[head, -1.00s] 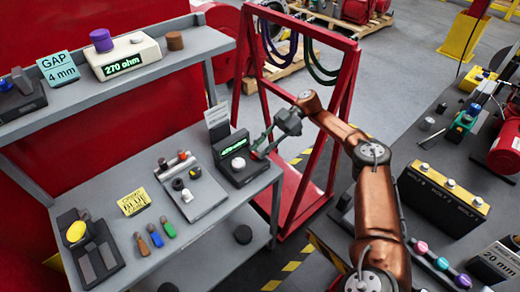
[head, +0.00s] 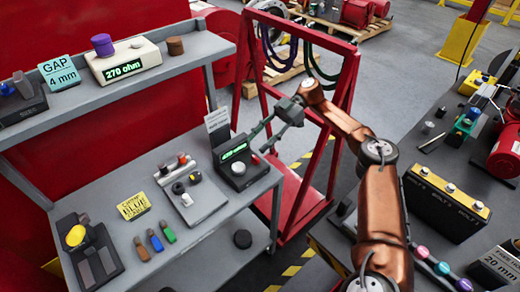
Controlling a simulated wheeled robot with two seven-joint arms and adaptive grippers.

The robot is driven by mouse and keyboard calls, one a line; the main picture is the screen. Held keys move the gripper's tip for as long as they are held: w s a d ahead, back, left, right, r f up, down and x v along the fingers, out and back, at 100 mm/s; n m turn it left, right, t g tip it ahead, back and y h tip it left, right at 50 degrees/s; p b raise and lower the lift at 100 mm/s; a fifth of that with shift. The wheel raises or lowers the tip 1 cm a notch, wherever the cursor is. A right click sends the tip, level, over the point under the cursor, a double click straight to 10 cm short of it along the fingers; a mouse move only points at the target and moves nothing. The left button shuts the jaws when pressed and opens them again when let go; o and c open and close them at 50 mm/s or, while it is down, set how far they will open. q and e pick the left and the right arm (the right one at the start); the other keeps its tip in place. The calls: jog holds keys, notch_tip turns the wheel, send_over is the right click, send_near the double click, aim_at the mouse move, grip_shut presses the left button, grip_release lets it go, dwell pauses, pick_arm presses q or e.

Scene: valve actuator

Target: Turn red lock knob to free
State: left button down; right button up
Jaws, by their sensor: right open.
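A dark box (head: 226,173) with a lit green display (head: 234,151) and a pale round knob (head: 238,167) stands at the right end of the grey bench. I cannot clearly make out a red lock knob; a small red part may be hidden or too small at the box's right side. My right gripper (head: 262,139) is open, with its fingers spread and pointing left toward the box. It is just right of the display and looks empty. I cannot tell whether a fingertip touches the box. My left gripper is not in view.
A white card (head: 217,119) stands behind the box. A grey tray (head: 205,202) with small parts lies left of it, beside a yellow sign (head: 133,206). A red frame (head: 345,105) with hanging cables stands behind my right arm. Another dark table (head: 470,175) is at right.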

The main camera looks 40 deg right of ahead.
jog(key=shift+r, duration=1.6)
